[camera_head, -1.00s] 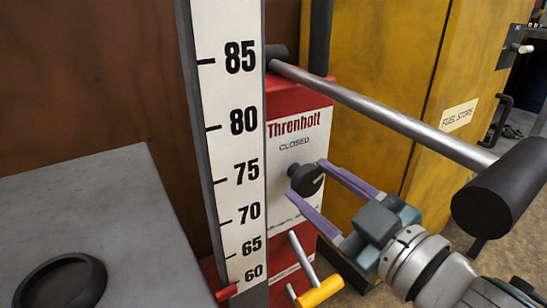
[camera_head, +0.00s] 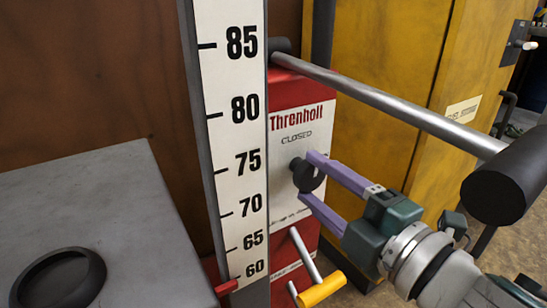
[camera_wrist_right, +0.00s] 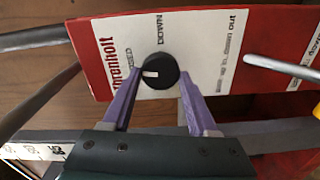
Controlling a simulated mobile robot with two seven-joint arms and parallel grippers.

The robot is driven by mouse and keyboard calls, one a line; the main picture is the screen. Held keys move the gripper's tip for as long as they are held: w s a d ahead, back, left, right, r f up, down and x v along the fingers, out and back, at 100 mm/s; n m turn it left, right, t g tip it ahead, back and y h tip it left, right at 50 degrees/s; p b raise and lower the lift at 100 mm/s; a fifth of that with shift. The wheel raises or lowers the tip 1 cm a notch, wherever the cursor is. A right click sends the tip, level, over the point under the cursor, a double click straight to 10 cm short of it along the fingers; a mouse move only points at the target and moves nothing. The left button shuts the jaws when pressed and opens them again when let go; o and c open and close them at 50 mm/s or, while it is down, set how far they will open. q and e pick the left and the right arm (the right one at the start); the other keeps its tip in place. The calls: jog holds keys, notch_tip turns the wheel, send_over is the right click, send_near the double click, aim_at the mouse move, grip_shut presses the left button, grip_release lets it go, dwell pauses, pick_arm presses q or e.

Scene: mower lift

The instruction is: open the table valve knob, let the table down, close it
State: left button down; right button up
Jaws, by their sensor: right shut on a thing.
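The black valve knob (camera_head: 305,178) sits on the white front panel of the red Threnholt unit (camera_head: 300,118), below the word CLOSED. In the right wrist view the knob (camera_wrist_right: 158,74) has a white pointer facing the CLOSED lettering; DOWN is printed to one side. My right gripper (camera_head: 312,178) is shut on the knob, with its purple fingers on either side. It also shows in the right wrist view (camera_wrist_right: 157,80). My left gripper is not in view. The white height scale (camera_head: 230,140) has a red marker (camera_head: 226,287) just below 60.
A steel bar (camera_head: 390,100) with a black grip (camera_head: 503,182) crosses above my right arm. A yellow-ended lever (camera_head: 320,290) is below the knob. A grey flat top (camera_head: 100,200) with a black round dish lies left. A yellow cabinet (camera_head: 390,60) stands behind.

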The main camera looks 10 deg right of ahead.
jog(key=shift+n, duration=0.8)
jog(key=o, duration=1.4)
jog(key=shift+c, duration=0.2)
jog(key=p+v, duration=0.1)
jog(key=v, duration=0.9)
jog(key=shift+p, duration=0.3)
